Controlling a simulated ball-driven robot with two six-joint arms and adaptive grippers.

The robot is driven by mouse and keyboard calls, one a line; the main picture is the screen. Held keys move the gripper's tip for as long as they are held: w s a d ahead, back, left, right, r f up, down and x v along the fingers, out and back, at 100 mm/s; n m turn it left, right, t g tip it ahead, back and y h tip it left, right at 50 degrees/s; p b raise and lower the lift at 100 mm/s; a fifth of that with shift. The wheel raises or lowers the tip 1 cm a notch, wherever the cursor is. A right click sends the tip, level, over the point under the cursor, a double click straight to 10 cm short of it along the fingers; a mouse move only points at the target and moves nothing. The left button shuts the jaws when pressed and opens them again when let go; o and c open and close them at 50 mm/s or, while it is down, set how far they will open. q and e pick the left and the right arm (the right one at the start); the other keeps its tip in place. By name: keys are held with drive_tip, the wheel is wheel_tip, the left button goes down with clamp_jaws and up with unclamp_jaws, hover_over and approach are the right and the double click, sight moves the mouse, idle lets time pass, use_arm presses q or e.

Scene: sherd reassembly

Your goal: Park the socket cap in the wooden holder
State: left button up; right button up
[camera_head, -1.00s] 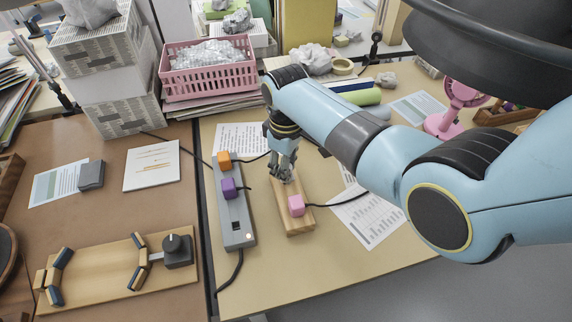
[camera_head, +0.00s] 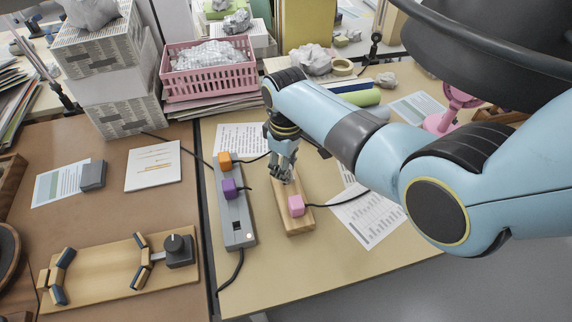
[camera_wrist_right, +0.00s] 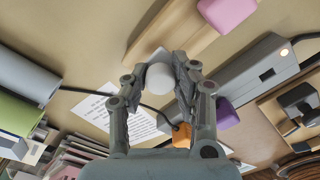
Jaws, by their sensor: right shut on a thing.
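My right gripper (camera_head: 283,174) is at the far end of the wooden holder (camera_head: 297,227), pointing down. In the right wrist view my right gripper (camera_wrist_right: 158,76) is shut on a round white socket cap (camera_wrist_right: 160,79), which sits between its two fingers. The wooden holder also shows there (camera_wrist_right: 180,38), close beside the fingertips. I cannot tell whether the cap touches the holder. In the head view the cap is hidden by the fingers. A pink plug (camera_head: 297,205) sits on the near part of the holder. My left gripper is not in view.
A grey power strip (camera_head: 239,217) lies left of the holder, with an orange plug (camera_head: 225,160) and a purple plug (camera_head: 230,188) in it. A black cord runs right from the pink plug over a printed sheet (camera_head: 372,218). The tabletop in front of the holder is clear.

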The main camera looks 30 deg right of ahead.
drive_tip(key=shift+f+b, duration=0.75)
drive_tip(key=shift+f, duration=0.25)
idle(0.8)
drive_tip(key=o, duration=1.5)
drive_tip(key=shift+r, duration=0.15)
wheel_tip(320, 180, up, 8)
drive_tip(key=p, duration=0.8)
drive_tip(key=shift+p, duration=0.4)
